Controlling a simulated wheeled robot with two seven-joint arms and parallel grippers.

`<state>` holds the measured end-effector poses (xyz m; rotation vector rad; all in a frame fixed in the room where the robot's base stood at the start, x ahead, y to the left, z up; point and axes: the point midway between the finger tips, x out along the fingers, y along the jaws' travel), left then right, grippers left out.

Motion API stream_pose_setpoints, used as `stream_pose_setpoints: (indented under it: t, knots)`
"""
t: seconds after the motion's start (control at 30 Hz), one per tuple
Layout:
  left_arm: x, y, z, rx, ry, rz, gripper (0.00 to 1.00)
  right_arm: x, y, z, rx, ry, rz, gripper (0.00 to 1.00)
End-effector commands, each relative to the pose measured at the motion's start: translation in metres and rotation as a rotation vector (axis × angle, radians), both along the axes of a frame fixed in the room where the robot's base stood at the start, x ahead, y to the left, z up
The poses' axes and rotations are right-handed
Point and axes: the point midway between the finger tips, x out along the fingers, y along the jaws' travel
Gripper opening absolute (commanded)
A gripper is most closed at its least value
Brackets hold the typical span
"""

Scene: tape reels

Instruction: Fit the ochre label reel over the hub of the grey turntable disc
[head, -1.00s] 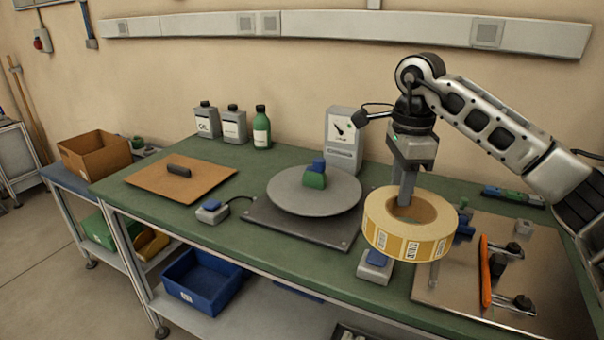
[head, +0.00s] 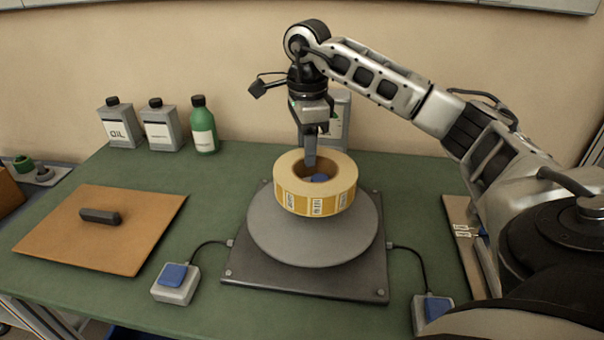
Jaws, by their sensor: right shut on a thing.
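The ochre label reel (head: 316,198) is a thick ring with a pale top and printed labels round its side. My right gripper (head: 310,160) is shut on the far part of the ring, fingers pointing down. The reel looks level and appears held over the grey turntable disc (head: 315,245). A blue part of the hub (head: 320,177) shows through the reel's hole; the rest of the hub is hidden. I cannot tell whether the hub top is inside the hole or just below it. My left gripper is not in view.
The disc sits on a dark square base plate (head: 300,285). Pedal-like boxes with blue tops stand at left (head: 175,283) and right (head: 432,310). A brown board (head: 100,235) with a dark bar lies left. Bottles (head: 203,125) stand behind.

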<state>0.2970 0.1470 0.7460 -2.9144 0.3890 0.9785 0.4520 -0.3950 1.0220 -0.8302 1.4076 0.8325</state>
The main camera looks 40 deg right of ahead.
Motion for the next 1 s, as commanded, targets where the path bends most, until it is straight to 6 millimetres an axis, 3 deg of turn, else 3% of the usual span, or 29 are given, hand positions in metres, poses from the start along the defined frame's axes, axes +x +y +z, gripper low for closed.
stream_pose_setpoints:
  t: [0.47,0.93,0.97,1.0]
  knots:
    - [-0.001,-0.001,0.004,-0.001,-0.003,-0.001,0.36,0.000,0.000,-0.050,0.000,-0.001,0.001,0.00]
    - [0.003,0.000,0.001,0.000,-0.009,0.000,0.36,0.001,0.000,-0.059,0.000,-0.004,0.000,0.00]
    - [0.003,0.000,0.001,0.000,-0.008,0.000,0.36,0.000,0.000,-0.059,-0.001,-0.003,0.000,0.42]
    - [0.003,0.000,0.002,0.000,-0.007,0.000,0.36,0.000,0.000,-0.058,-0.001,-0.003,0.000,0.42]
